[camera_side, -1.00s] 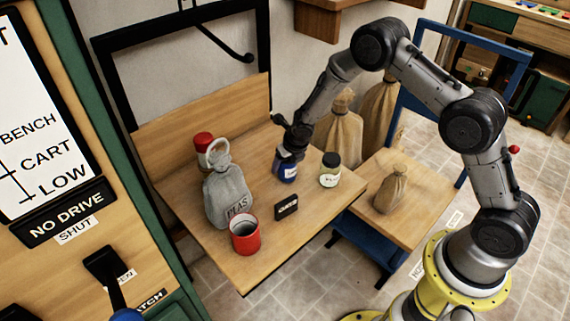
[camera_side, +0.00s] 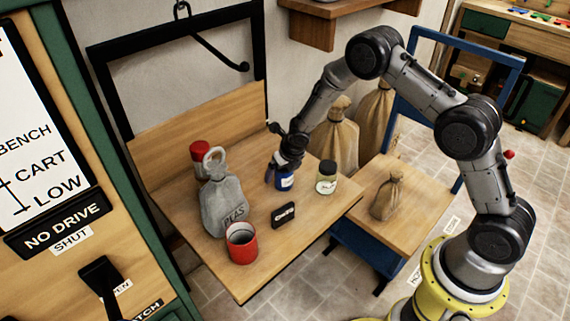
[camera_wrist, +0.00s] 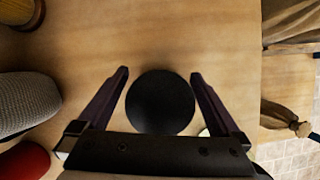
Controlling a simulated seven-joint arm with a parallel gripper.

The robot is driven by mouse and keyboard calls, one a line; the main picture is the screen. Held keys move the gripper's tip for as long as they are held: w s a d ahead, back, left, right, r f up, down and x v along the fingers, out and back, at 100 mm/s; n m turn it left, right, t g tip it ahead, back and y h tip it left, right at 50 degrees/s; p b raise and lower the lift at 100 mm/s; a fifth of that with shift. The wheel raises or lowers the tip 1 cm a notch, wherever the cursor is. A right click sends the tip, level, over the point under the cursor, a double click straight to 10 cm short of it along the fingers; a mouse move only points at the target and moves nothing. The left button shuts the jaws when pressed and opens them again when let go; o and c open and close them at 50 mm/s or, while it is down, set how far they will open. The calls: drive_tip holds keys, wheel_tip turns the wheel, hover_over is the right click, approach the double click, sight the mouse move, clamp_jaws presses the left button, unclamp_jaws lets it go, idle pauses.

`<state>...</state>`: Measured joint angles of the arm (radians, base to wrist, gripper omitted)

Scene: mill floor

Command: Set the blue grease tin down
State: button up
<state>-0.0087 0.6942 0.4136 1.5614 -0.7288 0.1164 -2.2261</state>
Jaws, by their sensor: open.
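The blue grease tin (camera_side: 285,181) stands upright on the wooden bench top (camera_side: 240,273), with a pale label on its front. Its round black lid (camera_wrist: 160,102) shows from above in the wrist view. My gripper (camera_side: 281,169) is at the tin from above, its fingers open on either side of it. In the wrist view my gripper (camera_wrist: 158,76) shows a gap between each finger and the lid. The tin's upper part is partly hidden by my gripper in the side view.
A pale jar with a dark lid (camera_side: 326,178) stands right of the tin. A small black block (camera_side: 284,215), a red cup (camera_side: 241,244), a grey PEAS bag (camera_side: 223,204) and a red-topped container (camera_side: 200,153) are also on the bench. A small sack (camera_side: 387,197) sits on the cart.

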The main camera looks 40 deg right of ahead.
drive_tip(key=v, duration=1.2)
drive_tip(key=s+d+r+m, duration=0.2)
drive_tip(key=s+r+m, duration=1.1)
drive_tip(key=r+m, duration=0.35)
drive_tip(key=s+a+r+m, duration=0.1)
drive_tip(key=s+r+m, duration=0.1)
drive_tip(key=s+m, duration=0.6)
drive_tip(key=s+a+r+m+t, duration=0.1)
drive_tip(key=s+r+m, duration=0.1)
drive_tip(key=s+m, duration=0.7)
drive_tip(key=s, duration=0.2)
drive_tip(key=shift+s+a+r+y, duration=0.2)
drive_tip(key=shift+s+r+y, duration=0.1)
drive_tip(key=shift+s+y, duration=0.1)
